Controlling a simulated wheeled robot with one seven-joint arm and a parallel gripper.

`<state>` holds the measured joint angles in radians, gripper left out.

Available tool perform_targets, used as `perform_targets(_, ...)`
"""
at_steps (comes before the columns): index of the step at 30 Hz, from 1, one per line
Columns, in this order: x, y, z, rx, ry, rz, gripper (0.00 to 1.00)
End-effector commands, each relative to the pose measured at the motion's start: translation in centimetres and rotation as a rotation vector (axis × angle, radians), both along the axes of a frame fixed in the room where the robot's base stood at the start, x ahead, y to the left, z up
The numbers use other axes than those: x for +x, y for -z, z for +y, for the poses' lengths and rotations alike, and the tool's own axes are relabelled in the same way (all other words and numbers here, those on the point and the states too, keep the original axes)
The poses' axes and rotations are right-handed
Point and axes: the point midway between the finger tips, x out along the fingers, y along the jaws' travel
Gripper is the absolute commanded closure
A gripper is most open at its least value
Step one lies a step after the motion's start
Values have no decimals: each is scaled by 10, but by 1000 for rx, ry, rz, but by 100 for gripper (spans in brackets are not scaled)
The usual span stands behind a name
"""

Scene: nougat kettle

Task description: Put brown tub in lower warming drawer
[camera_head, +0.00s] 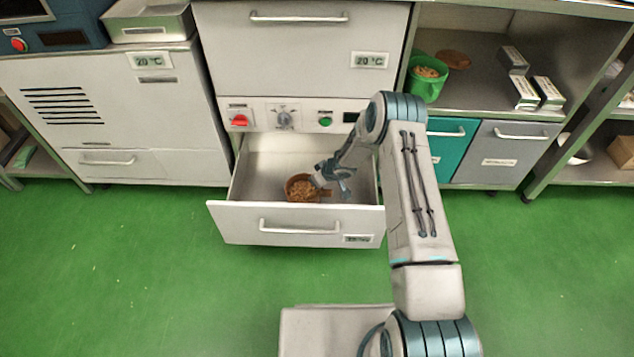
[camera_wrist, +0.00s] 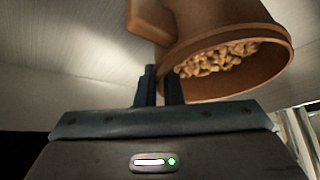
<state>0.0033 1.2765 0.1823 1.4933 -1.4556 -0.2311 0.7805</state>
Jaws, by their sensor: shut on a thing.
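The brown tub (camera_head: 301,188) is a round container with pale nut-like pieces in it. In the head view it is inside the pulled-out lower warming drawer (camera_head: 225,222), near the drawer's middle. I cannot tell whether the tub's base touches the drawer floor.
A green tub (camera_head: 427,82) with similar pieces stands on the shelf at right, near several small boxes (camera_head: 525,92). The green floor in front is clear.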

Motion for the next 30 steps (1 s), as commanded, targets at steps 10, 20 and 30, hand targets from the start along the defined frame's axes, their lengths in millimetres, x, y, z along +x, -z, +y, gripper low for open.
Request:
perform_targets(10, 0, 1, 0, 0, -1, 0, 76)
perform_targets(20, 0, -1, 0, 0, 0, 0, 72)
perform_targets(30, -19, -52, -22, 1, 2, 0, 72)
